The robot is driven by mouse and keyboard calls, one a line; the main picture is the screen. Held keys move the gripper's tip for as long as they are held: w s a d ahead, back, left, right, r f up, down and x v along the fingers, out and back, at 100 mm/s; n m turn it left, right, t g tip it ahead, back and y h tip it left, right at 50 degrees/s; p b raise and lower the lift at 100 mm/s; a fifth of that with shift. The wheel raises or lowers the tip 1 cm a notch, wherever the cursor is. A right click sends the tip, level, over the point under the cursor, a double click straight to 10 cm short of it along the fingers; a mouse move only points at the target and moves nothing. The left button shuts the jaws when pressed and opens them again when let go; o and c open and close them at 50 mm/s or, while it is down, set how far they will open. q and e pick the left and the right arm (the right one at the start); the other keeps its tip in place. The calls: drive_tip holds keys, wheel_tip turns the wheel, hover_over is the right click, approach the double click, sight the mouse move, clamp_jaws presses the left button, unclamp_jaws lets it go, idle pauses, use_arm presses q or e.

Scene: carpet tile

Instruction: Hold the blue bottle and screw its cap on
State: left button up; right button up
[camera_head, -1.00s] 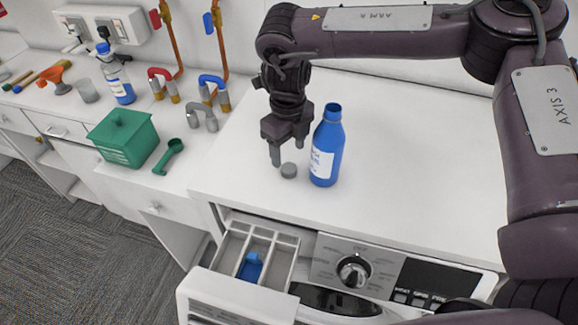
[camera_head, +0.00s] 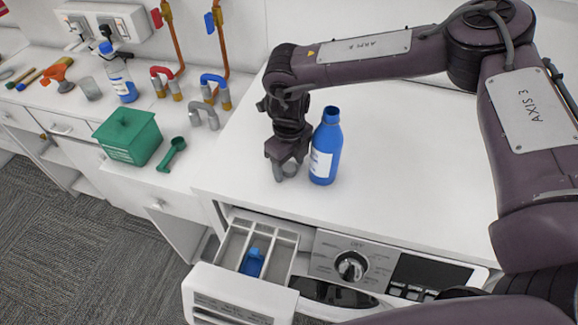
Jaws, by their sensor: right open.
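The blue bottle (camera_head: 326,150) with a white label stands upright and open-mouthed on the white machine top. The small grey cap (camera_head: 291,170) lies on the same top just left of the bottle, partly hidden by my right gripper. My right gripper (camera_head: 285,172) points down, open, with its fingers low around or right beside the cap; I cannot tell whether they touch it. It is close to the bottle's left side. My left gripper is not in view.
The machine's detergent drawer (camera_head: 232,246) is pulled out below the front edge, with a blue insert inside. A green box (camera_head: 128,137), green scoop (camera_head: 172,154) and grey pipe piece (camera_head: 204,115) stand on the left counter. The top behind and right of the bottle is clear.

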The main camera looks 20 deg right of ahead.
drive_tip(key=c, duration=1)
drive_tip(key=shift+c, duration=0.2)
drive_tip(key=shift+r, duration=0.1)
drive_tip(key=shift+r+b, duration=0.3)
drive_tip(key=shift+r, duration=0.3)
wheel_tip(320, 180, up, 8)
drive_tip(key=r+b, duration=0.1)
drive_tip(key=b, duration=0.2)
wheel_tip(320, 180, up, 10)
hover_over(289, 166)
drive_tip(key=shift+s+f, duration=0.1)
drive_tip(key=shift+f, duration=0.05)
